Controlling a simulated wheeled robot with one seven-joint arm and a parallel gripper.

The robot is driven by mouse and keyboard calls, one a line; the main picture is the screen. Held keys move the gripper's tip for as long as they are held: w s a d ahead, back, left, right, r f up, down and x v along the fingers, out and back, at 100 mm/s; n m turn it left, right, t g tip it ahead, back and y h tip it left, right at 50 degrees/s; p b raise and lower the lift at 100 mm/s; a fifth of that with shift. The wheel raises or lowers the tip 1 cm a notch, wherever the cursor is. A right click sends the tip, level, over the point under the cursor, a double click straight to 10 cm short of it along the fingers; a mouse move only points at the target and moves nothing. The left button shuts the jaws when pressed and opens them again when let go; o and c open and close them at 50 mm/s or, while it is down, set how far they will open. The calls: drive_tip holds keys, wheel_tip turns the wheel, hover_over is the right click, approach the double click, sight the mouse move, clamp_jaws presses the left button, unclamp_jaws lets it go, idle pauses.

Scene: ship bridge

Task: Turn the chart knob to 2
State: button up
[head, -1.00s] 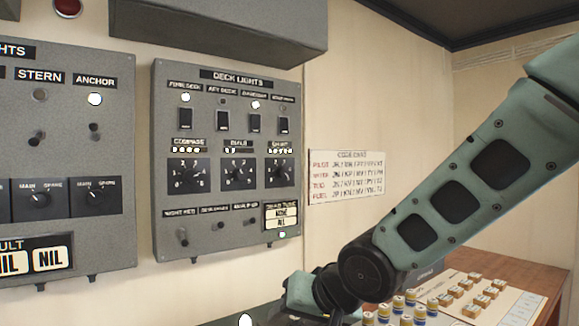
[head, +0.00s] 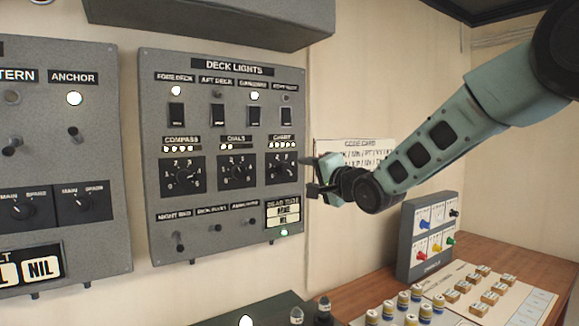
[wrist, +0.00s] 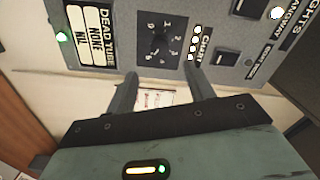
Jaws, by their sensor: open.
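The chart knob (head: 281,170) is a black rotary knob on a square black dial with white numbers, at the right of the deck lights panel (head: 150,215). It also shows in the wrist view (wrist: 159,40), where the picture is turned and its pointer is too dark to read surely. Lit lamps sit in a row beside its CHART label. My gripper (head: 311,176) is just right of the chart dial, in front of the panel. In the wrist view my gripper (wrist: 161,75) is open, its fingers apart on either side of the dial, with nothing between them. Contact with the knob is not seen.
The compass knob (head: 184,176) and dials knob (head: 236,171) are left of the chart knob. Toggle switches line the panel's bottom. A code card (head: 340,150) is partly behind my arm. A grey box with coloured knobs (head: 405,240) stands on the wooden desk.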

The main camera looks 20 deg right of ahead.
sight(287, 169)
drive_tip(key=p+x, duration=0.3)
drive_tip(key=x, duration=0.6)
drive_tip(key=shift+w+a, duration=0.1)
drive_tip(key=shift+w, duration=0.15)
drive_tip(key=shift+f, duration=0.1)
drive_tip(key=c, duration=1)
